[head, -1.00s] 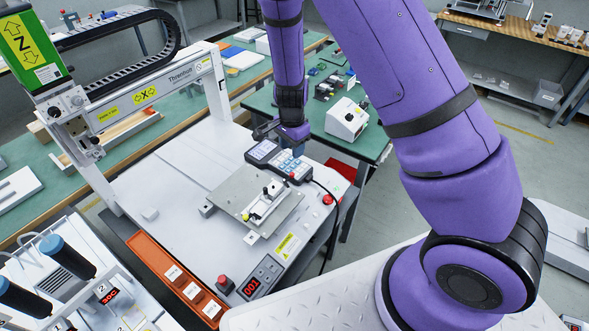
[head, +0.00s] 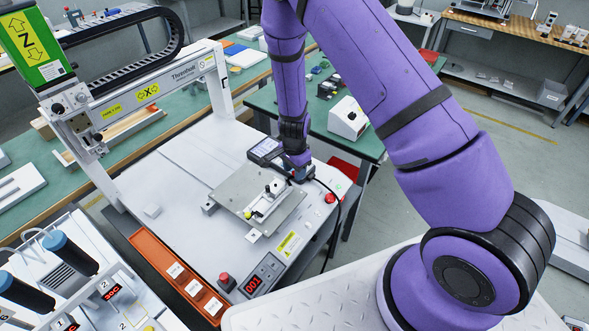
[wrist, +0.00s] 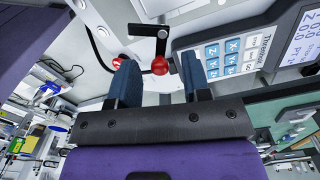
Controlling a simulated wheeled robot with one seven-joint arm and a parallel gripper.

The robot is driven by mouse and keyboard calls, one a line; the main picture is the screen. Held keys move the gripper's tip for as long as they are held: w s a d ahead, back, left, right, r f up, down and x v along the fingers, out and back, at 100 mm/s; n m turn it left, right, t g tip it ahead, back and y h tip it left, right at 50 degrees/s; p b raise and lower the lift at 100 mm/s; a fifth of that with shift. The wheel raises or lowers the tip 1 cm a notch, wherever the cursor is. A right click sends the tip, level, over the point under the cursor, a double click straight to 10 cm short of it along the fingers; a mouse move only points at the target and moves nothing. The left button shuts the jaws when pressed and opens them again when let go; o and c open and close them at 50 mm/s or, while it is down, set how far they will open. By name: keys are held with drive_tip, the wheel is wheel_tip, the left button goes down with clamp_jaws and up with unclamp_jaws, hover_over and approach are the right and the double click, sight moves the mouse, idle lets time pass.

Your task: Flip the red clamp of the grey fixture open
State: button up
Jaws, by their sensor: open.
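The grey fixture (head: 262,203) sits on a flat metal plate on the gantry machine's bed, with a small yellow ball at its near end. In the wrist view a red ball knob (wrist: 160,66) on a black lever (wrist: 150,34) shows in front of my gripper (wrist: 160,78). The knob appears between the two blue fingertips, with a gap on each side; I cannot tell how far ahead it is. My gripper is open and empty. In the head view my gripper (head: 301,173) is low beside the plate's far right side, and the red knob cannot be made out there.
A handheld pendant (head: 266,151) with a screen and keys lies close beside my gripper; its keypad (wrist: 232,57) fills the wrist view's right. A black cable loops nearby. A red button (head: 330,198) stands to the right. The gantry beam (head: 150,92) spans the left; the bed's left is mostly clear.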

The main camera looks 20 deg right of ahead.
drive_tip(key=shift+c, duration=0.4)
clamp_jaws()
drive_tip(key=n, duration=0.2)
drive_tip(key=w+n, duration=0.1)
drive_tip(key=n, duration=0.2)
drive_tip(key=shift+w+a+n, duration=0.2)
drive_tip(key=shift+a+n, duration=0.05)
drive_tip(key=shift+n, duration=0.15)
drive_tip(key=shift+o, duration=0.4)
unclamp_jaws()
wheel_tip(320, 180, up, 11)
